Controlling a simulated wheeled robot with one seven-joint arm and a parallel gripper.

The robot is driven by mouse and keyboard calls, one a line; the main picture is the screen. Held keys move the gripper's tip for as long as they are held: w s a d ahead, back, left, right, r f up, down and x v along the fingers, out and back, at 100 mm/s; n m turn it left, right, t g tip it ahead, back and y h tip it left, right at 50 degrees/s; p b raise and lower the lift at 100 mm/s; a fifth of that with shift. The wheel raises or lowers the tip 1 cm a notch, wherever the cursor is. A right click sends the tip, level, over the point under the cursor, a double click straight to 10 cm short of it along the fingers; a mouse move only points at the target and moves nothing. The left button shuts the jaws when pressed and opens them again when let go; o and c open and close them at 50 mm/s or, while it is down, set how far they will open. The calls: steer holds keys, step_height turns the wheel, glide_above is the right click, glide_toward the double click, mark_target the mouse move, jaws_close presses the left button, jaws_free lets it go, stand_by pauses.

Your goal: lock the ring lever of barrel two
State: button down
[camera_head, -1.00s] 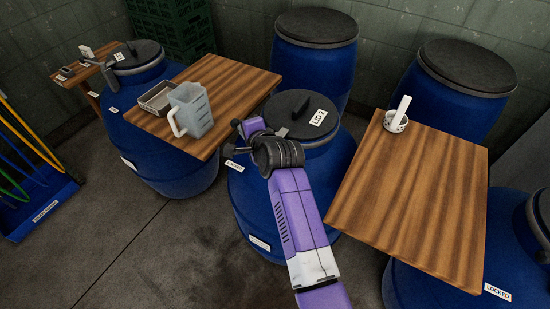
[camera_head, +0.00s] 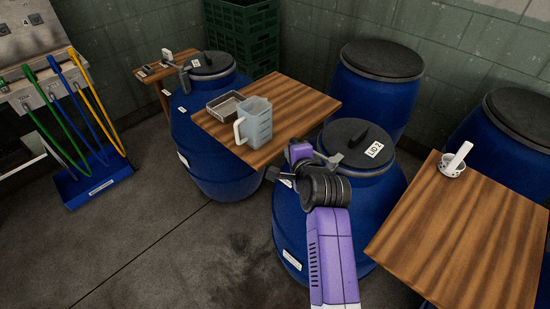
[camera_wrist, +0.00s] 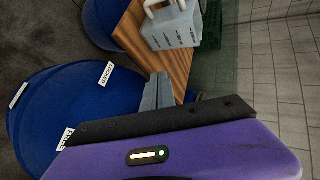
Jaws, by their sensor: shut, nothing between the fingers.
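Barrel two is the blue barrel (camera_head: 300,225) at centre in the head view, with a black lid (camera_head: 352,133) marked LID 2. A grey lever or ring part (camera_head: 328,158) shows at the lid's left rim, partly hidden by my purple wrist. My gripper (camera_head: 272,174) is beyond the wrist, at the barrel's upper left side, close to a white label. In the wrist view, my shut, empty gripper (camera_wrist: 158,92) points over the blue barrel (camera_wrist: 40,110), whose label reads LOCKED. I cannot tell whether the fingers touch the lever.
A wooden board (camera_head: 300,105) with a jug (camera_head: 254,122) and a metal tray (camera_head: 224,105) lies left of the barrel. Another board (camera_head: 455,235) with a mortar (camera_head: 452,168) lies right. More barrels stand behind and far left. Clear floor (camera_head: 150,245) lies front left.

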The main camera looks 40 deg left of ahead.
steer(key=s+r, duration=0.3)
steer(key=s, duration=0.3)
steer(key=shift+d+r, duration=0.15)
steer(key=shift+d, duration=0.1)
stand_by(0.4)
